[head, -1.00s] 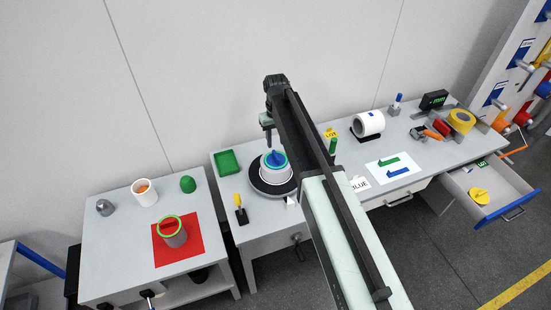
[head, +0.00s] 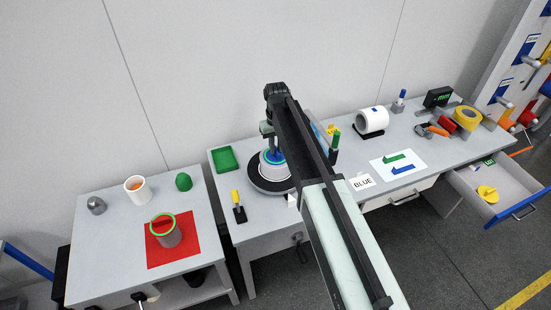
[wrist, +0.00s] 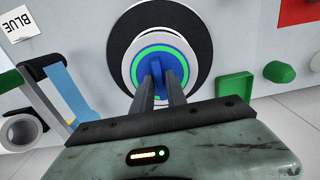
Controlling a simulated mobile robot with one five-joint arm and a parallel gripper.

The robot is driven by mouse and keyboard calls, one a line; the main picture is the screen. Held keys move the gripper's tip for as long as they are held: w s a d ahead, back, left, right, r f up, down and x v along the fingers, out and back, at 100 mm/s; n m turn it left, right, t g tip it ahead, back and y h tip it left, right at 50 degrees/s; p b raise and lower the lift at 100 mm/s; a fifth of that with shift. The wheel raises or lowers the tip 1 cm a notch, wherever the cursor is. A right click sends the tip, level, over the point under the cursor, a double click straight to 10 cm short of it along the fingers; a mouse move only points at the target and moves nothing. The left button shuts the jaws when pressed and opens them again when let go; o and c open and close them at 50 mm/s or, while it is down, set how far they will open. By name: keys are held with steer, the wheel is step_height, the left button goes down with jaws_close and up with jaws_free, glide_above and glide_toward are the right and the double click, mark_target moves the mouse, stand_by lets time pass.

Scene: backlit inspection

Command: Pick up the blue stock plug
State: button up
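The blue stock plug (wrist: 181,72) is set in the top of a white round holder (wrist: 128,52) with green and blue rings. The holder stands on a black round turntable (wrist: 205,40). In the head view, part of the plug (head: 276,155) shows beneath the end of my arm. My gripper (wrist: 160,78) is right over the plug, its two dark fingers apart, with blue visible between and beside them. I cannot tell whether the fingertips touch the plug. In the head view, the arm hides part of the holder and the fingers are hard to make out.
A green tray (head: 225,159) and a yellow-handled tool (head: 238,206) lie left of the turntable. A BLUE card (head: 362,183) and a green upright piece (head: 335,138) are to its right.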

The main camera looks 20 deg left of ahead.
mark_target(276, 150)
jaws_close()
steer(key=shift+r, duration=0.1)
steer(key=shift+r+p, duration=0.25)
steer(key=shift+p, duration=0.15)
step_height(276, 150, up, 3)
steer(key=p, duration=0.3)
steer(key=shift+r, duration=0.15)
steer(key=s+d, duration=0.3)
steer(key=s, duration=0.4)
steer(key=s+d+r+p, duration=0.1)
steer(key=s+d, duration=0.3)
steer(key=s, duration=0.3)
steer(key=shift+s+d, duration=0.15)
steer(key=shift+d, duration=0.05)
steer(key=shift+c, duration=0.2)
jaws_free()
jaws_close()
